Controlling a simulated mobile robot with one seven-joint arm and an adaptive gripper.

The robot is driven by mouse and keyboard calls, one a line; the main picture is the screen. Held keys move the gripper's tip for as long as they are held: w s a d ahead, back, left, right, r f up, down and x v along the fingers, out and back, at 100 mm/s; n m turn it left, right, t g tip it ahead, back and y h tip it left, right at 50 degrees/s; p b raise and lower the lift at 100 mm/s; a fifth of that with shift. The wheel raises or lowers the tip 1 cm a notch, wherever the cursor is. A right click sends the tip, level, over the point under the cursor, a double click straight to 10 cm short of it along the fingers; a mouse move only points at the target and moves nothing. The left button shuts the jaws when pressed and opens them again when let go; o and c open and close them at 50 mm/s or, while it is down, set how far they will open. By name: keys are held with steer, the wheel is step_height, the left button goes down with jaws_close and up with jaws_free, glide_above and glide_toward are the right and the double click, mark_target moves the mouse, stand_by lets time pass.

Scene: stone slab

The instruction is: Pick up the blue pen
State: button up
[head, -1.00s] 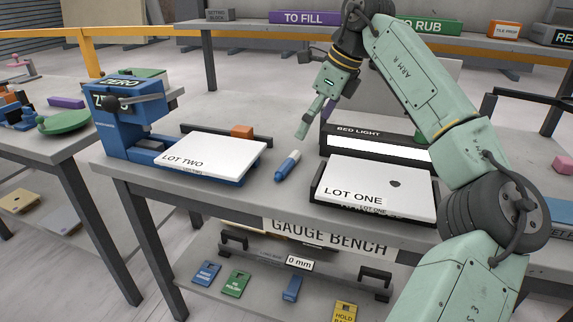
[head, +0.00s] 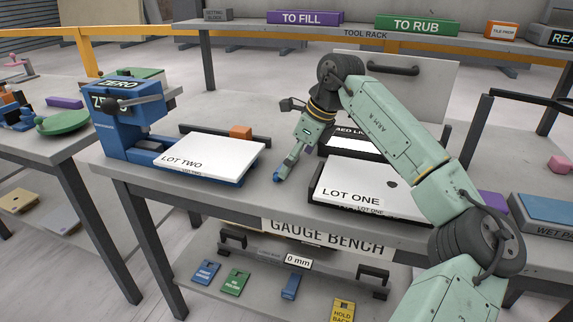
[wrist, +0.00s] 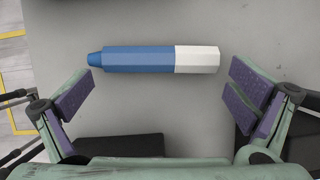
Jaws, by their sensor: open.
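The blue pen, with a white end, lies on the grey bench top. In the wrist view the pen (wrist: 140,60) lies crosswise ahead of the fingers, its blue tip toward the left finger and its white end toward the right one. My gripper (wrist: 160,82) is open, with purple pads on both sides and nothing between them. In the head view my gripper (head: 284,168) points down at the pen (head: 277,178), hiding most of it; only part of the blue shows. I cannot tell the exact height left between fingertips and bench.
The white LOT TWO plate (head: 210,157) sits left of the pen, by the blue ZERO device (head: 130,120). The white LOT ONE plate (head: 365,188) in its black tray is close on the right. The bench front edge is near the pen.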

steer(key=shift+c, duration=0.6)
steer(key=c, duration=0.7)
